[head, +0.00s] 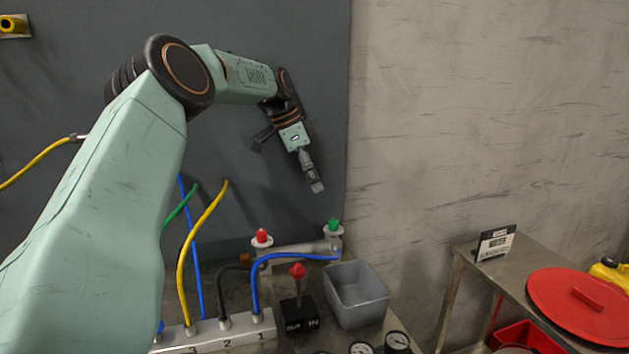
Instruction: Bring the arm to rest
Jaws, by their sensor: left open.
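My left arm comes in from the left and reaches up and across in front of the dark wall panel. Its gripper (288,166) hangs in the air at the arm's end, above the bench. The two fingers are spread apart and nothing shows between them. It is well above the grey bin and the red and green knobs, touching nothing that I can see. My right gripper is not in view.
Below are a grey bin (357,295), a red-knobbed lever (298,289), a numbered manifold (222,339) with coloured hoses, and red (262,237) and green (334,227) valve knobs. At right, a metal table (482,271) holds a red lid (582,305) and a sign (495,243).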

